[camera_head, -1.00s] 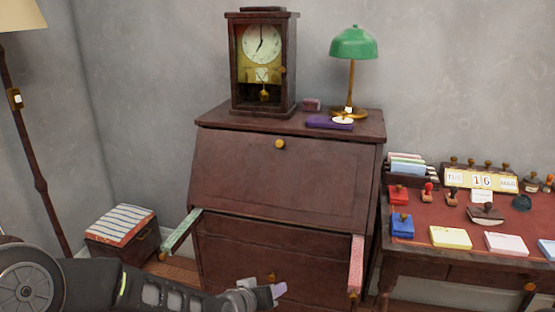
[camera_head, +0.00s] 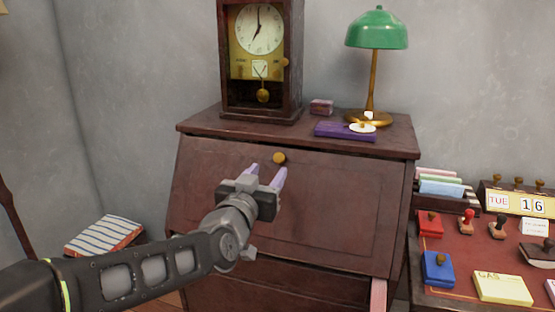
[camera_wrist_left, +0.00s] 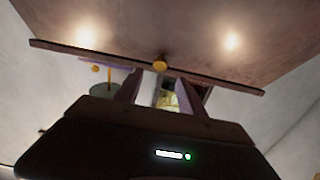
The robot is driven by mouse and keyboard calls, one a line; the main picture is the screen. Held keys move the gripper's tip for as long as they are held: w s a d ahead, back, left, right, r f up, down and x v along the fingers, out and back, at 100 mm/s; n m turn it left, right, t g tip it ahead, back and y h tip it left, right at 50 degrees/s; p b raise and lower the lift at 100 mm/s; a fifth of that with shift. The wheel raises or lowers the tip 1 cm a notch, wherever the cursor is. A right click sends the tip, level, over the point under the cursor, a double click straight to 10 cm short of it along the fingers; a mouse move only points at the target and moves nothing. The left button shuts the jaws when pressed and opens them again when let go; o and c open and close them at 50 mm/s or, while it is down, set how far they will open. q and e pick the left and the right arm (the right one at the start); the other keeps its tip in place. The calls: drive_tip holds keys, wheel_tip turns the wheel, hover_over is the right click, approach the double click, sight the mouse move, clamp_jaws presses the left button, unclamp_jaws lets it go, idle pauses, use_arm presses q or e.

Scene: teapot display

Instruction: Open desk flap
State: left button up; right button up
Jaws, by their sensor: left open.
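The desk flap (camera_head: 330,205) is a sloping dark reddish-brown panel on the front of the desk, and it is shut. Its round brass knob (camera_head: 279,158) sits near the top edge. My left gripper (camera_head: 266,172) is in front of the flap, just below the knob, with its two pale purple fingers apart and nothing between them. In the left wrist view the knob (camera_wrist_left: 160,62) shows just beyond the open fingers, apart from them. My right gripper is in neither view.
On the desk top (camera_head: 205,122) stand a clock (camera_head: 260,70), a green lamp (camera_head: 376,30) and a purple book (camera_head: 340,132). A pink-topped support (camera_head: 378,295) sticks out below the flap at right. A side table (camera_head: 450,290) with stamps and cards stands to the right.

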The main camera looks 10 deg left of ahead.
sight(279, 158)
use_arm(q)
drive_tip(key=shift+w+d+p, duration=0.15)
drive_tip(key=shift+w+p, duration=0.05)
drive_tip(key=shift+w, duration=1.75)
drive_tip(key=shift+w+d+p, duration=0.1)
drive_tip(key=shift+w+p, duration=0.05)
drive_tip(key=shift+w, duration=1.8)
clamp_jaws()
